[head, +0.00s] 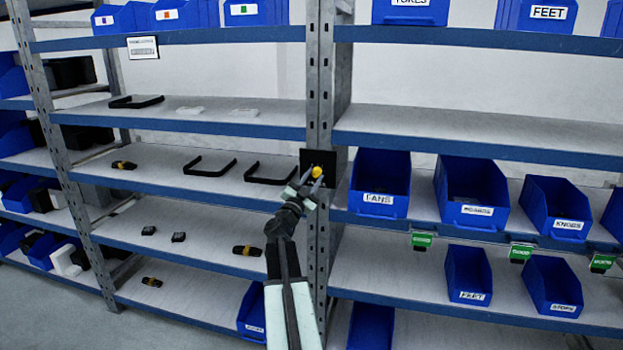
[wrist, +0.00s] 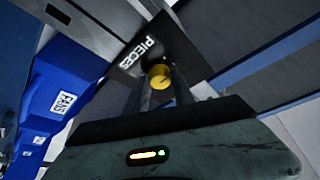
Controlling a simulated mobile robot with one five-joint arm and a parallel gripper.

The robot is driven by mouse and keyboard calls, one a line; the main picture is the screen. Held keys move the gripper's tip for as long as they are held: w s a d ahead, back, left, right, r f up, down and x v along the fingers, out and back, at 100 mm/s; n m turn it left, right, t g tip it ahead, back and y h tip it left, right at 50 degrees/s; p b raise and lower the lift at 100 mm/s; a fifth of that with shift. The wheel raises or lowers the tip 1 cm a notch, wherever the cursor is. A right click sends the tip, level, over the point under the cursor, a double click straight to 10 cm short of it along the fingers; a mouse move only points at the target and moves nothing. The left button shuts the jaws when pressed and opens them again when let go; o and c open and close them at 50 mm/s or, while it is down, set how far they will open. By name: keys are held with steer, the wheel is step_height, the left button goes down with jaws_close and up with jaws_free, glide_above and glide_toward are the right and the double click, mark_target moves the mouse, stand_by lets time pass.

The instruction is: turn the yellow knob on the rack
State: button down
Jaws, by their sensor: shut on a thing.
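The yellow knob (head: 317,171) sits on a dark plate (head: 310,157) fixed to the rack's middle upright. In the wrist view the two fingers of my gripper (wrist: 162,84) stand on either side of the knob. The knob's turned angle cannot be read.
Right of the upright, blue bins stand on a shelf, the nearest a bin labelled "FANS" (head: 378,185). Left of it, black U-shaped handles (head: 210,167) lie on a shelf. The blue shelf edge (head: 190,190) runs close by my arm. The upright (head: 320,80) rises above the plate.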

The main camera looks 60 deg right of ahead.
steer(key=shift+s+d+m+g+p, duration=0.1)
steer(key=shift+m+g+p, duration=0.3)
steer(key=shift+m, duration=0.7)
steer(key=shift+g, duration=0.3)
steer(key=c, duration=1.1)
jaws_free()
steer(key=shift+d, duration=0.15)
steer(key=b+v, duration=0.2)
steer(key=v, duration=0.6)
